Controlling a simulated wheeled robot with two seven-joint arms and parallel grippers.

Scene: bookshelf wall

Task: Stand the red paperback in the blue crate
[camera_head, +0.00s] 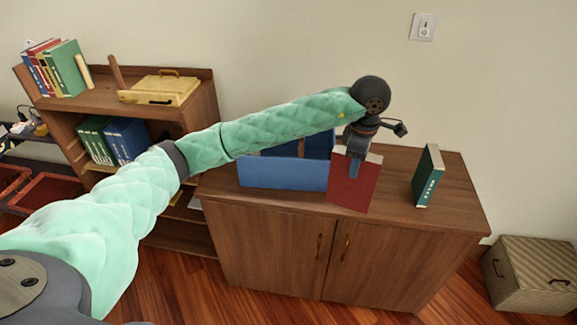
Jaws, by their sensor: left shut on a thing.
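The red paperback (341,192) is in my left gripper (354,168), which is shut on its upper part. The book hangs upright, a little tilted, with its cover facing me. It is in front of the right end of the blue crate (283,175) in the picture and overlaps its edge. The crate stands on the wooden cabinet top, with a divider showing inside. My left arm passes across the crate and hides part of its opening. Whether the book touches the cabinet top I cannot tell. My right gripper does not show.
A green book (428,177) stands upright on the cabinet (400,215), right of the red paperback. A shelf (190,110) at the left holds several books and a yellow case (160,91). A woven box (535,277) sits on the floor at the right.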

